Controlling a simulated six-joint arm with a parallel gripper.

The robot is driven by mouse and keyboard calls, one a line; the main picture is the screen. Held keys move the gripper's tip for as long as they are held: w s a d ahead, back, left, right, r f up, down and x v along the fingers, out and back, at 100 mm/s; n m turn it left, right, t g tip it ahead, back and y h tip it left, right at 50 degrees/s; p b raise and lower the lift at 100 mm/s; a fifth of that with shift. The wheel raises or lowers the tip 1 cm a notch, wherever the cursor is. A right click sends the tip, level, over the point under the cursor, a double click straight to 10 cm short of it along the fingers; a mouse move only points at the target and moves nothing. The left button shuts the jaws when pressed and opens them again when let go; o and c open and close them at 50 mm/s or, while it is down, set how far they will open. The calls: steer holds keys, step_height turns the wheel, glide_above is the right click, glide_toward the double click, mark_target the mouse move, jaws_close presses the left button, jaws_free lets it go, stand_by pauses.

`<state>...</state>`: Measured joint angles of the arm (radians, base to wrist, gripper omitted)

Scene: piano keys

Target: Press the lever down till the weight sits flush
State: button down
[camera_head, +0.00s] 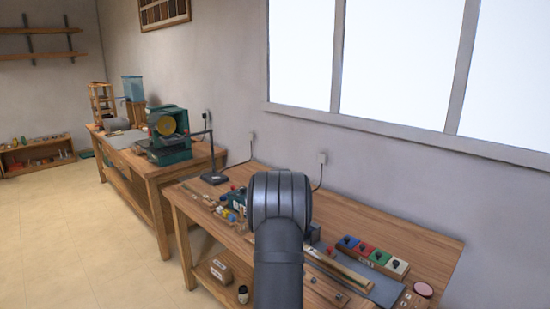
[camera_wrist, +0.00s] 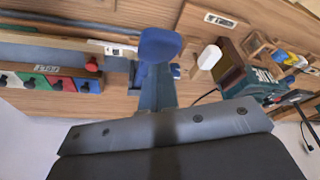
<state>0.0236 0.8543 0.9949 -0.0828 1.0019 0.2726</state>
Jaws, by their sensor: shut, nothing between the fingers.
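My gripper (camera_wrist: 165,122) fills the lower part of the wrist view as a wide grey plate with screws on a dark body. It is shut and empty. Straight ahead of its middle stands a blue-grey post (camera_wrist: 157,88) with a rounded bright blue pad (camera_wrist: 160,44), which looks like the lever. I cannot tell whether the gripper touches it. The weight cannot be made out. In the head view my own arm hides the gripper and the pad; a small blue-grey block (camera_head: 313,233) shows just right of the arm.
The wooden bench (camera_head: 430,235) carries a box with green, red, blue and white squares (camera_head: 372,256) on the right. A red knob (camera_wrist: 91,65) is left of the pad. A white rounded piece (camera_wrist: 209,57) and a dark green device (camera_wrist: 250,82) are to its right. A black lamp (camera_head: 213,177) stands farther left.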

steer(key=shift+f, duration=0.25)
steer(key=shift+f, duration=3.55)
steer(key=shift+r, duration=5.05)
steer(key=shift+f, duration=1.75)
